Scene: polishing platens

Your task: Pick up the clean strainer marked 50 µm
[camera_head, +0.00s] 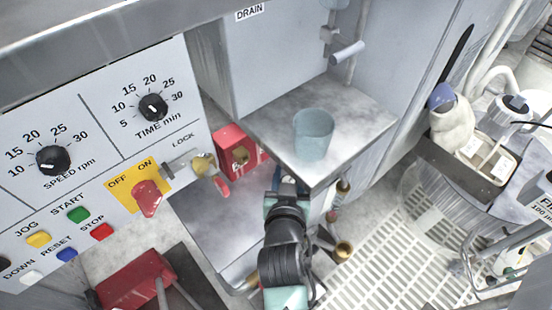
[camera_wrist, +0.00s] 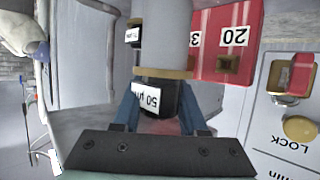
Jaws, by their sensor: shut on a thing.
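The strainer labelled 50 µm (camera_wrist: 150,97) is dark, with its label upside down in the wrist view. It sits between the two blue fingers of my gripper (camera_wrist: 160,108), which is shut on it. A tan ring and a grey cylinder lie directly beyond it in that view; I cannot tell whether they are joined to it. In the head view my gripper (camera_head: 287,184) is at the front left edge of the grey shelf, and the strainer is hidden there. A second dark piece with a small white label (camera_wrist: 133,34) is farther off; its label is too small to read surely.
A translucent blue cup (camera_head: 314,135) stands on the grey shelf (camera_head: 365,120) just above my gripper. A red block (camera_head: 229,143) with numbers is close on the left, near the lock lever (camera_head: 204,165). Brass-ended fittings (camera_head: 343,250) are close on the right.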

